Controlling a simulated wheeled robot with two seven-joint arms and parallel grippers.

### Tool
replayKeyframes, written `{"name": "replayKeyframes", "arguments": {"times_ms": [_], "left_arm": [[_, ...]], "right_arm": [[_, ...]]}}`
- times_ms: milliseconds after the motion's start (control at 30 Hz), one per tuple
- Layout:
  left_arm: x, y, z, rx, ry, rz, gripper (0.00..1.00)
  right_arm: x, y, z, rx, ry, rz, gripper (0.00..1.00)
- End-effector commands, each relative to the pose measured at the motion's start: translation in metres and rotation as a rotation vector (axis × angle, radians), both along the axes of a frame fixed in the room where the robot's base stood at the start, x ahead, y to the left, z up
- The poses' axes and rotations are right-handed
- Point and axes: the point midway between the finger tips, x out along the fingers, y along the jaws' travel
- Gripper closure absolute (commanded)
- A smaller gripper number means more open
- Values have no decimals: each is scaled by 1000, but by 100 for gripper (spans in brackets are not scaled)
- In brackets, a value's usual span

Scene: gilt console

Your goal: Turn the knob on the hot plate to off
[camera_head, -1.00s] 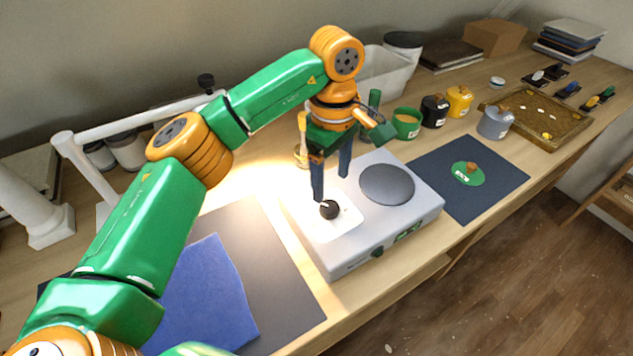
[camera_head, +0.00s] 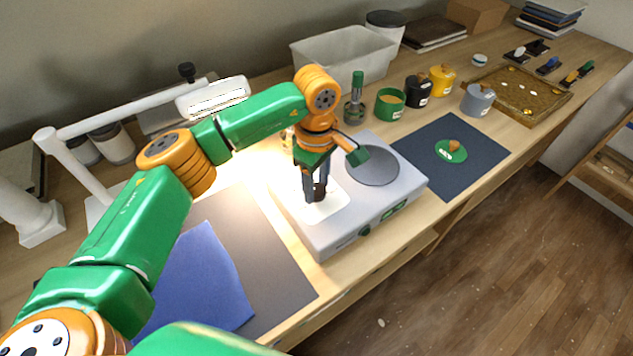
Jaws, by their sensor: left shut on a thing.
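The hot plate (camera_head: 385,208) is a pale grey box with a round dark grey heating disc (camera_head: 372,166) on its top. A black knob (camera_head: 320,192) stands on a white patch on the top, left of the disc. My left gripper (camera_head: 316,194) points down over this patch, its fingers on either side of the knob and shut on it. The fingers hide part of the knob, and I cannot read its setting. My right gripper is not in view.
A lamp (camera_head: 215,97) lights the area left of the hot plate. A blue cloth (camera_head: 200,285) lies on a dark mat at the left. Behind stand a green-topped bottle (camera_head: 356,98), a white bin (camera_head: 340,55) and several coloured pots. A dark blue mat (camera_head: 470,175) lies right.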

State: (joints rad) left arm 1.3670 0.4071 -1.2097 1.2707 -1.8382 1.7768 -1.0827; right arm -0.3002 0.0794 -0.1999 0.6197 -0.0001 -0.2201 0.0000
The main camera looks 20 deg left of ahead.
Motion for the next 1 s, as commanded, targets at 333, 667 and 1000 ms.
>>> {"name": "replayKeyframes", "arguments": {"times_ms": [333, 667, 1000], "left_arm": [[0, 0, -1, -2, 1, 60, 100], [1, 0, -1, -2, -2, 315, 100], [1, 0, 0, -3, -3, 638, 100]], "right_arm": [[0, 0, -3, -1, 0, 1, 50], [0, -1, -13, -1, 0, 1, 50], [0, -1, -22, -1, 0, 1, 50]]}}
